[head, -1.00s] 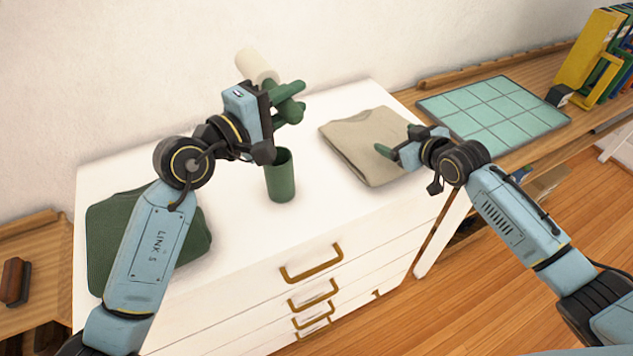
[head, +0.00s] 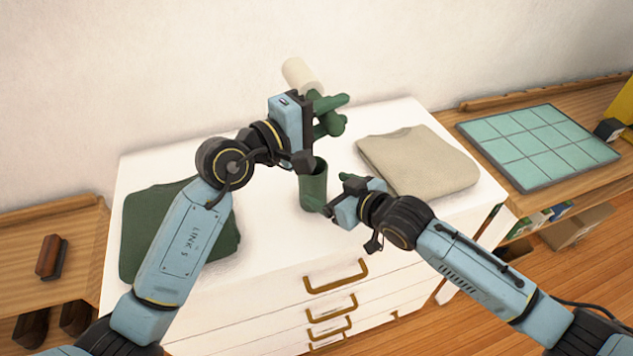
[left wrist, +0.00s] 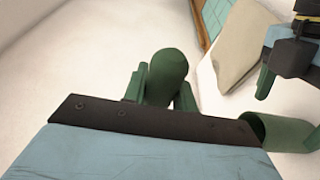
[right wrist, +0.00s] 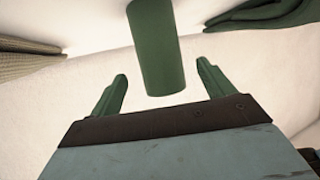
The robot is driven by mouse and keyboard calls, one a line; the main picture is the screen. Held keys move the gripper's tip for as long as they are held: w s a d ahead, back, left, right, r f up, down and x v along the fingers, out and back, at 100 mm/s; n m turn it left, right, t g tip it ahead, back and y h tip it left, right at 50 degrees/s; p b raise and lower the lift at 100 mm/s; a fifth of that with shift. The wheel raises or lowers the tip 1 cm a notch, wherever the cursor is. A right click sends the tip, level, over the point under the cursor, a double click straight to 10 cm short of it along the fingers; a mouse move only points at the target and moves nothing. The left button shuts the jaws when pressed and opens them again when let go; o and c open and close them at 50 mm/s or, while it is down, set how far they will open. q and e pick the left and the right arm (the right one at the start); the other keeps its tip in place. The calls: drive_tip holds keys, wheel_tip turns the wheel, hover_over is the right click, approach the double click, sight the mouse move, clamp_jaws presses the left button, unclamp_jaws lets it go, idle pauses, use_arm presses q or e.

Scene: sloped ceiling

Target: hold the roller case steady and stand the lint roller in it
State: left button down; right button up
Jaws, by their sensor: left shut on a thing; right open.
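The lint roller has a cream head (head: 300,73) and a green handle. My left gripper (head: 330,115) is shut on the handle and holds the roller tilted, above the case, cream head up. The handle's rounded end (left wrist: 168,72) shows between the fingers in the left wrist view. The roller case (head: 313,190) is a green open-topped cup, upright and empty-looking on the white dresser. My right gripper (head: 335,195) is open, low beside the case on its right. In the right wrist view the case (right wrist: 157,48) appears between the open fingers (right wrist: 163,92), with gaps both sides.
A folded beige garment (head: 420,160) lies right of the case on the dresser top (head: 265,225), and a folded dark green one (head: 150,230) lies left. A teal gridded mat (head: 540,145) lies on the wooden surface at right. A brush (head: 50,257) is at far left.

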drive_tip(key=shift+x, duration=3.4)
drive_tip(key=shift+c, duration=0.3)
